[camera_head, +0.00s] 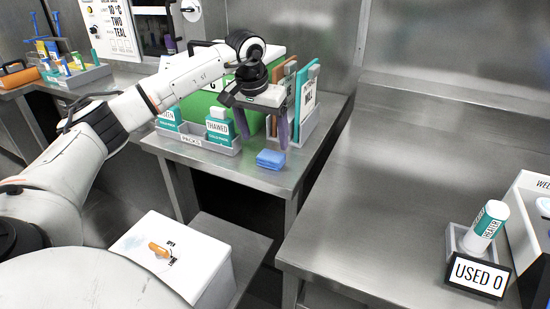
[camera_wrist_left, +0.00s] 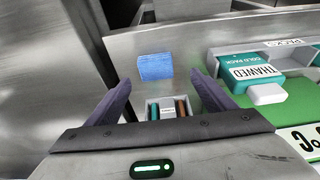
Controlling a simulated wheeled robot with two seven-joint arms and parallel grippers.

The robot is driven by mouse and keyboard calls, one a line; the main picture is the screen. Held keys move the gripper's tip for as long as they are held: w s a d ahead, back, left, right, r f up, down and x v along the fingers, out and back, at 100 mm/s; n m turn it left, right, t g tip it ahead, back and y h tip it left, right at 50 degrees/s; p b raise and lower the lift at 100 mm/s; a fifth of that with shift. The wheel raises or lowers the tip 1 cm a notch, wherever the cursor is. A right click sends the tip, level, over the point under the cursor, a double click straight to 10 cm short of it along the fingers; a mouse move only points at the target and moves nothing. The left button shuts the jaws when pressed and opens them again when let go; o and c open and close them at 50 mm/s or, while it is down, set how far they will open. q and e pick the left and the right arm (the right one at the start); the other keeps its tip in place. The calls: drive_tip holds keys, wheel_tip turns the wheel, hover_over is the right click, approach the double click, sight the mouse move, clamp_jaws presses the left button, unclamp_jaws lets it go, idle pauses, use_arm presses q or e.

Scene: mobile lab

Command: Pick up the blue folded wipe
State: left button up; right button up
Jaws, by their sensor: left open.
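The blue folded wipe (camera_head: 270,159) lies flat near the front edge of the steel side table in the head view. It also shows in the left wrist view (camera_wrist_left: 155,66), beyond the fingertips and between their lines. My left gripper (camera_head: 262,135) is open and empty, its dark fingers pointing down above the table, behind and above the wipe. In the left wrist view the two fingers (camera_wrist_left: 162,80) are spread apart, with bare table around the wipe. My right gripper is not in either view.
A grey tray marked PACKS (camera_head: 191,139) with cold packs stands left of the wipe, before a green box (camera_head: 206,100). A clipboard rack (camera_head: 299,127) stands behind right. The right steel counter (camera_head: 380,200) is largely clear.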

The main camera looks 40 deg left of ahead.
sight(271, 155)
use_arm(q)
drive_tip(key=x, duration=0.6)
drive_tip(key=shift+w+d+f, duration=0.15)
drive_tip(key=shift+w+d, duration=0.15)
drive_tip(key=shift+d, duration=0.05)
drive_tip(key=c, duration=1.1)
